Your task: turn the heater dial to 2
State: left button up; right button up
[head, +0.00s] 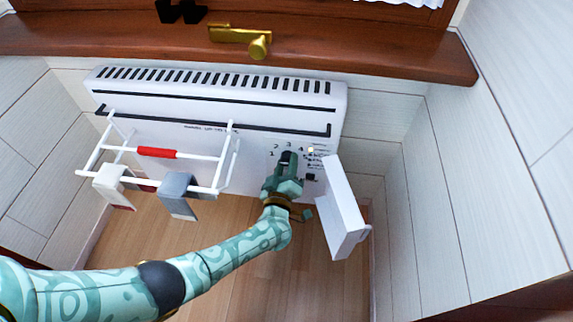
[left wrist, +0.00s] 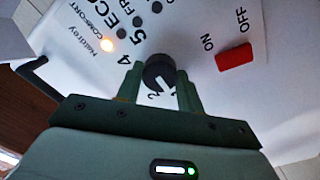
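The white heater (head: 220,97) hangs below the wooden sill, its control panel at its right end. The dark round dial (left wrist: 158,68) has a white mark, but I cannot tell surely which number it points at. Printed numbers lie around it; the 4 is clear in the left wrist view and the lower ones are partly hidden. My left gripper (head: 286,166) is at the panel; in the left wrist view its two green fingers (left wrist: 160,88) sit on either side of the dial and appear to touch it. My right gripper is out of view.
A white flap (head: 342,205) stands open right of the dial. A red ON/OFF switch (left wrist: 234,57) and a lit orange lamp (left wrist: 109,45) are on the panel. A white rack (head: 190,157) with hanging cloths, including a grey cloth (head: 177,193), juts out left of my gripper.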

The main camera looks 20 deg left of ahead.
pick_arm(q)
jog(key=shift+m, duration=0.3)
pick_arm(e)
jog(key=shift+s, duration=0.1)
pick_arm(q)
jog(key=shift+m+p, duration=0.3)
jog(key=shift+m, duration=0.3)
jog(key=shift+m+p, duration=0.35)
jog(key=shift+m, duration=2.25)
jog(key=shift+s+m+p, duration=0.1)
jog(key=shift+m+p, duration=0.2)
jog(key=shift+m, duration=0.4)
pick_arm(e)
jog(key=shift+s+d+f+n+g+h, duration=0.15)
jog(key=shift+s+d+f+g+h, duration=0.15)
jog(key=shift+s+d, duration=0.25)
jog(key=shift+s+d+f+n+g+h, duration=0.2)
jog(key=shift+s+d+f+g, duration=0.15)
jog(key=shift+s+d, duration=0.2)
pick_arm(q)
jog(key=shift+f, duration=0.1)
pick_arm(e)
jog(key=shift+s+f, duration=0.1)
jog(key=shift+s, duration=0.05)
pick_arm(q)
jog(key=o, duration=1)
